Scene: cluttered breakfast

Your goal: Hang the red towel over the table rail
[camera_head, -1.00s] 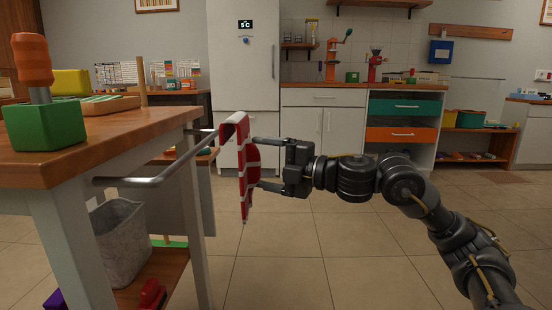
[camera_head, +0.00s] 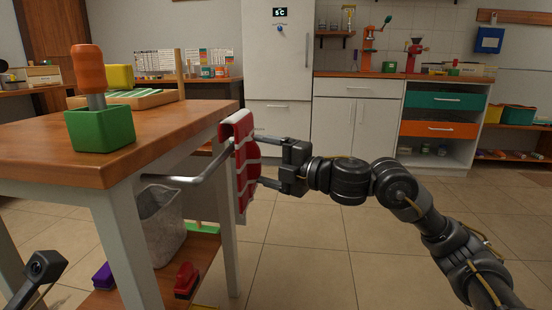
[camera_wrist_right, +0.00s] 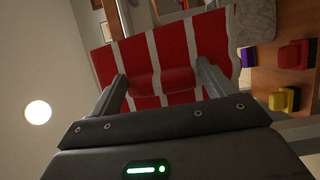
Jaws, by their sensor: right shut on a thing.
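The red towel (camera_head: 244,178) with white stripes hangs folded at the table rail (camera_head: 190,180), a grey bar along the table's right side. Its top fold is at about tabletop height and covers part of the rail. Whether the cloth touches or rests on the rail, I cannot tell. My right gripper (camera_head: 262,161) comes in from the right and is shut on the towel's outer face. In the right wrist view, the towel (camera_wrist_right: 208,42) spreads across the fingers, with a bunched fold between them. A dark part of my left arm shows at the lower left; its gripper is not visible.
Open tiled floor (camera_head: 310,250) lies to the right, before cabinets and a fridge (camera_head: 277,60).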

